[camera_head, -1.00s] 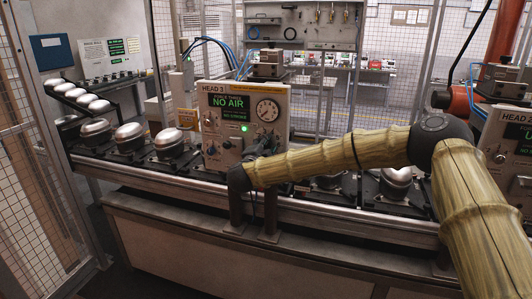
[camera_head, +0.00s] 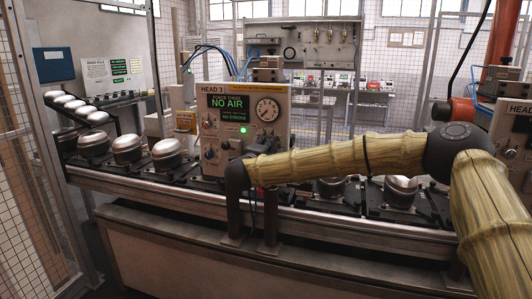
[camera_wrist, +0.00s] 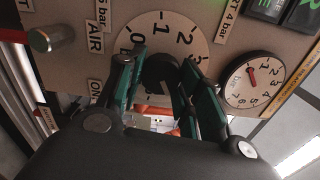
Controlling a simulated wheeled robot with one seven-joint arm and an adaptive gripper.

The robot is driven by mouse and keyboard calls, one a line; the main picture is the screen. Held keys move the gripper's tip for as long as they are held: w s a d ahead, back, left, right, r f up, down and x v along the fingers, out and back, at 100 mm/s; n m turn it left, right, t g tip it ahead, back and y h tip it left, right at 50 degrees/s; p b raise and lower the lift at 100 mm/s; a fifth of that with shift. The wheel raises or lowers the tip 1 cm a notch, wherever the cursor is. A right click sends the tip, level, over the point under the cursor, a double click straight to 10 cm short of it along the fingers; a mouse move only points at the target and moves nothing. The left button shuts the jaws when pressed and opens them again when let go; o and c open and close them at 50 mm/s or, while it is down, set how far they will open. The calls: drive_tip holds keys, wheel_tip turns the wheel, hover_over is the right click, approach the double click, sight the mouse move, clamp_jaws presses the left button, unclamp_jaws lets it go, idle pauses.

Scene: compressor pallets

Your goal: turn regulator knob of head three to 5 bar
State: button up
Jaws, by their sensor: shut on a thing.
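The head 3 panel (camera_head: 213,95) is a beige box whose lit screen (camera_head: 231,101) reads NO AIR, with NO STROKE below it. Its round gauge (camera_head: 267,110) is at the upper right. In the wrist view the black regulator knob (camera_wrist: 160,72) sits in the middle of a pale scale (camera_wrist: 160,25) marked 0, 1, 2, 3. My gripper (camera_wrist: 162,75) has its two teal fingers shut on the knob, one on each side. A small gauge (camera_wrist: 255,80) with a red needle is beside it; its exact reading is unclear. In the head view my arm's end hides the fingers.
A green lamp (camera_head: 243,130) is lit on the panel. A metal post (camera_wrist: 45,39) sticks out near the AIR label. Conveyor pallets with silver domes (camera_head: 127,148) run left and right of the panel. Another head panel (camera_head: 515,135) stands at the right edge.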

drive_tip(key=shift+f, duration=0.1)
idle(0.3)
drive_tip(key=o, duration=1)
drive_tip(key=shift+o, duration=0.2)
drive_tip(key=shift+s, duration=0.1)
drive_tip(key=v, duration=1.2)
